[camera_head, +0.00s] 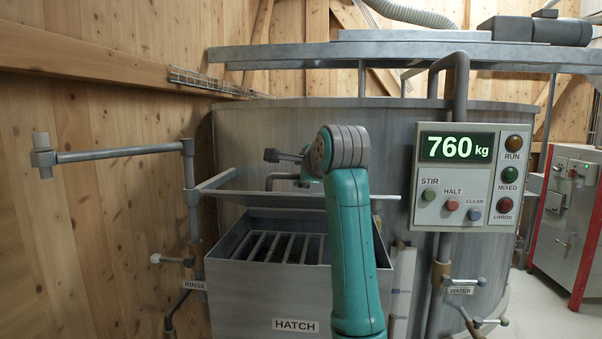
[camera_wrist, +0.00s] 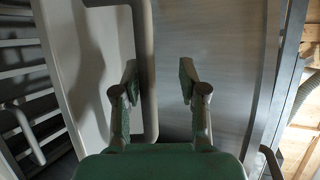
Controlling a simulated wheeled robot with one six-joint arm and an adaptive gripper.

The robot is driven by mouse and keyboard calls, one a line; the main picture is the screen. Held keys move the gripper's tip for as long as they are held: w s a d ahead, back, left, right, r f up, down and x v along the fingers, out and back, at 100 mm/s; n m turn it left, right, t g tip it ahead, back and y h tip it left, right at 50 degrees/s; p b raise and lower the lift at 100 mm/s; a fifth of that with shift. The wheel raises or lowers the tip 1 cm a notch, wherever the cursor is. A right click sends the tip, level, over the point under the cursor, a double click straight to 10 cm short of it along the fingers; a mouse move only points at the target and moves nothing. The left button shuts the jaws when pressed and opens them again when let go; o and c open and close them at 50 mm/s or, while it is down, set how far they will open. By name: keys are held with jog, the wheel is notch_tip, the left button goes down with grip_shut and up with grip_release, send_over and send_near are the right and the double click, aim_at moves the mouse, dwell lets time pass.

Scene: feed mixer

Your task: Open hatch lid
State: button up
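The grey feed hatch (camera_head: 270,285), labelled HATCH, stands in front of the mixer tank. Its lid (camera_head: 230,183) is raised above the box at a tilt, and the grate (camera_head: 290,247) shows below it. The wrist view shows the lid as a pale panel (camera_wrist: 100,50), with the grate at far left. My gripper (camera_wrist: 160,78) is open, its two fingers apart. A curved grey bar (camera_wrist: 148,50), apparently a handle, shows between the fingers, nearer the left one. I cannot tell whether they touch. In the head view my arm hides the fingertips and part of the lid.
A swivel pipe (camera_head: 120,153) rises left of the hatch, with the RINSE valve (camera_head: 170,260) below. The control panel (camera_head: 470,178) reads 760 kg at right. The WATER valve (camera_head: 465,282) sits below it. A red-framed cabinet (camera_head: 568,215) stands at far right.

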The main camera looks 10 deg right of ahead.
jog(key=w+r+v, duration=0.1)
jog(key=r+v, duration=0.1)
jog(key=v, duration=1)
jog(key=shift+d+r, duration=0.25)
dwell(0.7)
dwell(0.4)
